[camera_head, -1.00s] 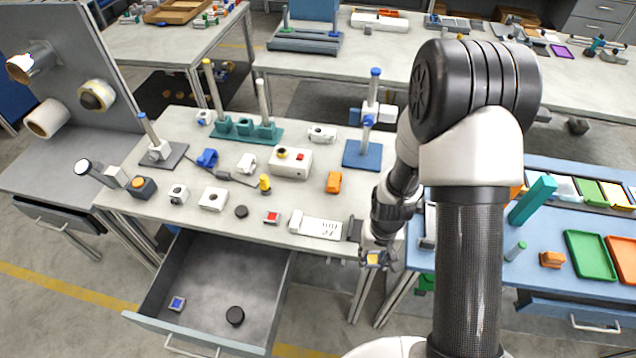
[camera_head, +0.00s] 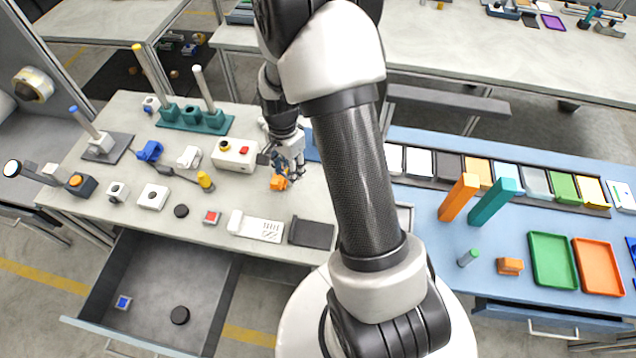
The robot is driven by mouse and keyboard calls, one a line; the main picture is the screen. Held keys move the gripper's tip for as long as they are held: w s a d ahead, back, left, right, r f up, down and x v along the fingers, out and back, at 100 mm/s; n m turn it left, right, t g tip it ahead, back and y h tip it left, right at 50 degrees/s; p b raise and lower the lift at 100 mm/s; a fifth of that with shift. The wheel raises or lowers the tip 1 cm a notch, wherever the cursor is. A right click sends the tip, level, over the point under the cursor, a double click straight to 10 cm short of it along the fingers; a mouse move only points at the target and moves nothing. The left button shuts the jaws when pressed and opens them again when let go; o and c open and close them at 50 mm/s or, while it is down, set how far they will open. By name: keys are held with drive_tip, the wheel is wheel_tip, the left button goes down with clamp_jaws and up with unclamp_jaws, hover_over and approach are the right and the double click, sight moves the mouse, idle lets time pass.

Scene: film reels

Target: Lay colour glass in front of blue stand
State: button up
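My gripper (camera_head: 288,175) points down over the grey table, in front of the blue stand. An orange piece (camera_head: 278,183) shows right at its fingertips; I cannot tell whether it is held or lies just beside them. No separate colour glass can be made out for certain at the gripper. Only a narrow strip of the blue stand (camera_head: 313,146) shows; my arm hides the rest, including its post.
A white box with a red button (camera_head: 234,155) stands just left of my gripper. A dark tray (camera_head: 311,232) and a white panel (camera_head: 256,227) lie nearer the front edge. An open drawer (camera_head: 150,285) juts out below. Coloured tiles (camera_head: 478,170) line the blue table at right.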

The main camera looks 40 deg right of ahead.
drive_tip(key=d+r+m, duration=0.7)
drive_tip(key=d+m, duration=0.2)
drive_tip(key=m, duration=0.3)
drive_tip(key=f+b, duration=0.1)
drive_tip(key=f, duration=0.5)
drive_tip(key=f+b, duration=0.2)
drive_tip(key=f, duration=0.5)
drive_tip(key=f+b, duration=0.2)
drive_tip(key=f, duration=0.4)
drive_tip(key=shift+s+f, duration=0.15)
drive_tip(key=shift+s, duration=0.15)
drive_tip(key=shift+f+b, duration=0.25)
drive_tip(key=shift+b, duration=0.1)
drive_tip(key=o, duration=0.9)
drive_tip(key=shift+r, duration=0.1)
